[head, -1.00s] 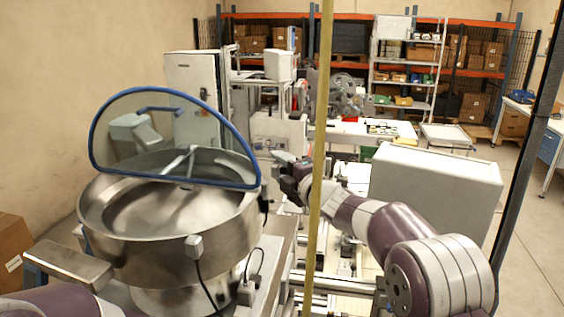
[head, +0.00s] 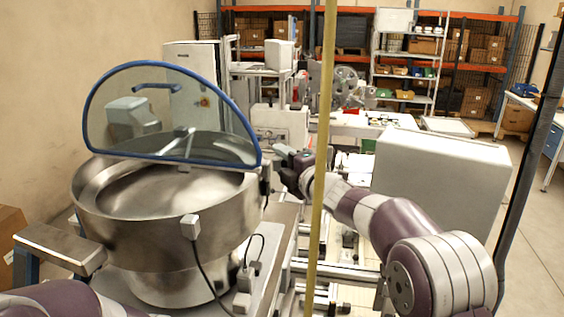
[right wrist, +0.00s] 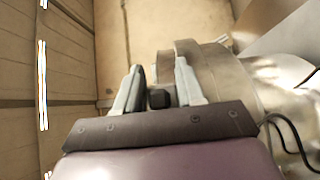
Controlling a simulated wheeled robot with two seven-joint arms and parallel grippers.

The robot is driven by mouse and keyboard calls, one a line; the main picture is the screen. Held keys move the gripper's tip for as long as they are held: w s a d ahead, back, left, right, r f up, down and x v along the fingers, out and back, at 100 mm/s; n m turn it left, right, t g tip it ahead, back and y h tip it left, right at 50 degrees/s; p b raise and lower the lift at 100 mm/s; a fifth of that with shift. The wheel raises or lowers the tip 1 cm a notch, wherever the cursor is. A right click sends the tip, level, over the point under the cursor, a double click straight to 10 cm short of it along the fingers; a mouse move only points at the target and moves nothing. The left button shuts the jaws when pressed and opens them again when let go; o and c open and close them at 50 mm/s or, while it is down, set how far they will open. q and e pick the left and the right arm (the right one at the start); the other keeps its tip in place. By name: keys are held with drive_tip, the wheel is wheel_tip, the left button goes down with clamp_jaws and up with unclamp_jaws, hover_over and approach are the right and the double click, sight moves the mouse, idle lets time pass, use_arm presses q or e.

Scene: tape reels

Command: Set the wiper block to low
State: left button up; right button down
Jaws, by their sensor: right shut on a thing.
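My right gripper (head: 279,160) is at the right side of the steel feeder bowl (head: 160,215), close to its rim. In the right wrist view my right gripper (right wrist: 158,88) has its two pale fingers shut on a small dark block (right wrist: 160,98), which looks like the wiper block. The block's setting cannot be read, and no marking for low is legible. In the head view the fingers are small and the held block cannot be made out clearly. My left gripper is out of view; only a piece of my left arm shows at the lower left.
A clear cover with a blue edge (head: 246,125) stands over the bowl. A yellow post (head: 322,150) rises in front of my right arm. A grey sensor box (head: 190,226) with a cable sits on the bowl's side. A large pale cabinet (head: 445,180) stands right of my right arm.

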drive_tip(key=c, duration=1)
unclamp_jaws()
drive_tip(key=shift+f, duration=0.55)
drive_tip(key=shift+c, duration=0.2)
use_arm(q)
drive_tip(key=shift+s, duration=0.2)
use_arm(e)
drive_tip(key=shift+s+r, duration=0.15)
drive_tip(key=shift+s, duration=0.1)
drive_tip(key=shift+d, duration=0.1)
use_arm(q)
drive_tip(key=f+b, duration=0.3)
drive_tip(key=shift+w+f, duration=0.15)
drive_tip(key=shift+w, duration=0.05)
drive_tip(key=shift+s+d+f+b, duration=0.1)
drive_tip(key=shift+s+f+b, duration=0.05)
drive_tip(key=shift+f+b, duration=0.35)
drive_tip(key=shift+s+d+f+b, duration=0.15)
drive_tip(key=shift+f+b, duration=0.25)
drive_tip(key=shift+b, duration=0.2)
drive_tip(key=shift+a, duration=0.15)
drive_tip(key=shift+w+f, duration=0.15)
use_arm(e)
drive_tip(key=v, duration=1.2)
drive_tip(key=shift+s+d+r, duration=0.15)
drive_tip(key=shift+s, duration=0.15)
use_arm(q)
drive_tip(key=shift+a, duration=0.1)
